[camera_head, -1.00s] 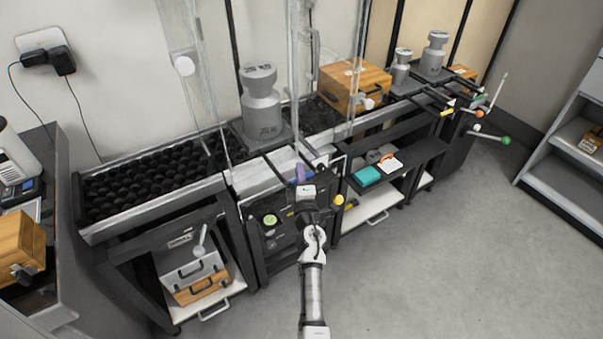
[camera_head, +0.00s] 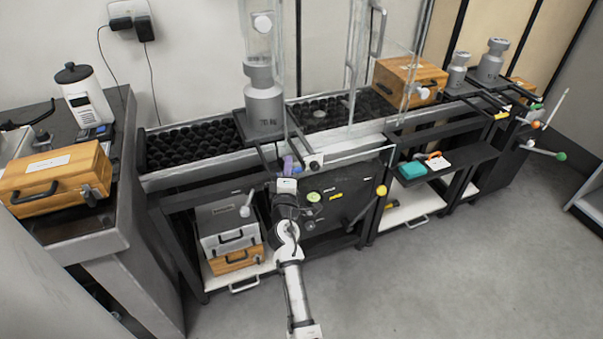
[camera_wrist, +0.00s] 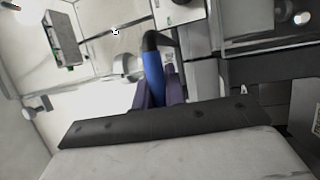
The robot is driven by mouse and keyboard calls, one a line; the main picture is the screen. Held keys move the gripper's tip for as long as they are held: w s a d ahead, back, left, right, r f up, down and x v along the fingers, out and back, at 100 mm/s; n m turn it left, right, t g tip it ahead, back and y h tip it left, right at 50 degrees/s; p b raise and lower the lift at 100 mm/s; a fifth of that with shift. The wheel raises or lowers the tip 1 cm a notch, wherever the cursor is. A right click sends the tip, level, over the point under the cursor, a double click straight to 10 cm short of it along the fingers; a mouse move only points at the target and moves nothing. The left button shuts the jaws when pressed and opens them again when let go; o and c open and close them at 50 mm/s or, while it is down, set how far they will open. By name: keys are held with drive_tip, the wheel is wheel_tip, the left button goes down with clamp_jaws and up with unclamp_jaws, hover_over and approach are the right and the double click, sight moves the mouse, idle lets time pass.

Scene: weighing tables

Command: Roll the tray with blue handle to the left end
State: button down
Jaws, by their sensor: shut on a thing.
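The dark tray (camera_head: 240,120) lies on the black roller track with a big grey weight (camera_head: 264,100) upright on it. Its arms reach over the track's front edge toward my gripper (camera_head: 289,168). In the wrist view the blue handle (camera_wrist: 153,66) stands between the purple fingers of my gripper (camera_wrist: 160,94). My gripper is shut on this handle. In the head view the handle is mostly hidden by the fingers.
Bare rollers (camera_head: 185,148) lie left of the tray up to the track's left end. A bench with a wooden case (camera_head: 55,180) stands beyond that end. Right along the track are glass panels, another wooden box (camera_head: 408,82) and smaller grey weights (camera_head: 490,62).

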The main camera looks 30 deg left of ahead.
drive_tip(key=s+a+b, duration=0.4)
drive_tip(key=s+a, duration=0.5)
drive_tip(key=s, duration=0.2)
drive_tip(key=s+a+b, duration=0.5)
drive_tip(key=s+a, duration=0.4)
drive_tip(key=s, duration=0.3)
drive_tip(key=shift+s+a, duration=0.2)
drive_tip(key=shift+r, duration=0.1)
drive_tip(key=c, duration=1.5)
unclamp_jaws()
drive_tip(key=shift+s+a, duration=0.1)
drive_tip(key=shift+o, duration=0.2)
drive_tip(key=shift+s+d+f, duration=0.1)
drive_tip(key=shift+d+f, duration=0.1)
